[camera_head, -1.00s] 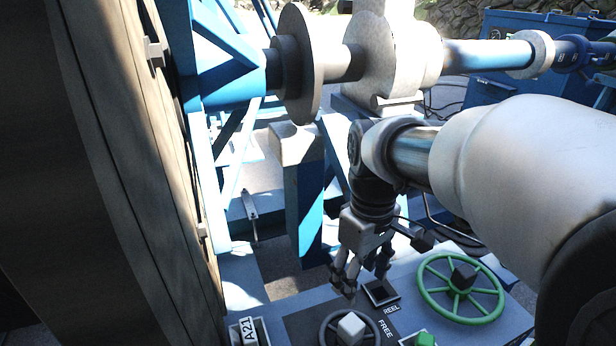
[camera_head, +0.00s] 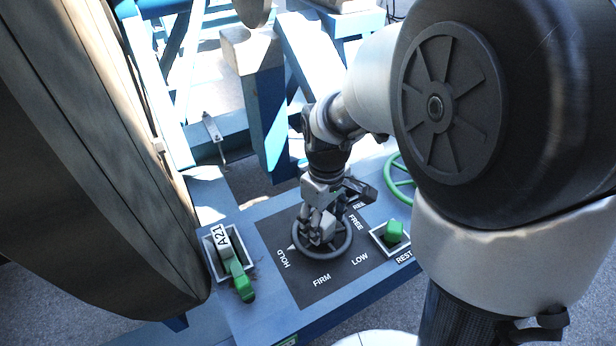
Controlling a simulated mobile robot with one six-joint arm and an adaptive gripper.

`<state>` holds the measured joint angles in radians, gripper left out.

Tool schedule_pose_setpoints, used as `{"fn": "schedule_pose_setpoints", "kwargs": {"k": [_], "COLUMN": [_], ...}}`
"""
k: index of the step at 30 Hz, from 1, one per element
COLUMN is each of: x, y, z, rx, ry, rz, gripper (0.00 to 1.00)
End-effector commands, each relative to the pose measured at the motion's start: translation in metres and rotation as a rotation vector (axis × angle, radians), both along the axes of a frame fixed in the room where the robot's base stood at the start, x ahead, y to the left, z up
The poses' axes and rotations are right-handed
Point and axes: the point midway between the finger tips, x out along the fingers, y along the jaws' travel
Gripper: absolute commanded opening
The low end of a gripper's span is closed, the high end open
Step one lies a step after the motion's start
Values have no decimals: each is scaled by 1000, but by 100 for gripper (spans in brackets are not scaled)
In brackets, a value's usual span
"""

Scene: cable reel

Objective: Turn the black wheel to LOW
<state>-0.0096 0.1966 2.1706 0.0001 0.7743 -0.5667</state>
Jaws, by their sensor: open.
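The black wheel (camera_head: 343,251) lies on a dark dial plate (camera_head: 310,280) on the blue panel. Its small white pointer (camera_head: 291,247) is at the left side, beside the HOLD label (camera_head: 283,258). The FIRM label (camera_head: 322,281) is below the wheel, the LOW label (camera_head: 360,260) at lower right, and FREE (camera_head: 357,222) at right. My gripper (camera_head: 320,230) is open and points down over the wheel's middle. Its fingers hide most of the hub, and I cannot tell whether they touch it.
A green lever (camera_head: 241,280) marked A21 stands left of the dial. A green switch (camera_head: 393,232) labelled REST is at right. A green handwheel (camera_head: 398,178) is partly hidden behind my arm. The large reel (camera_head: 90,170) fills the left side.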

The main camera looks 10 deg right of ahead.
Motion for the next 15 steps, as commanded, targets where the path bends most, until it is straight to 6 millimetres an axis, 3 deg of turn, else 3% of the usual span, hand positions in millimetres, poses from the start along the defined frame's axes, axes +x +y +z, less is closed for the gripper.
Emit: {"fn": "schedule_pose_setpoints", "kwargs": {"k": [12, 15], "x": [0, 0], "y": [0, 0], "z": [-9, -9], "rx": [0, 0], "ry": [0, 0], "rz": [0, 0], "gripper": [57, 50]}}
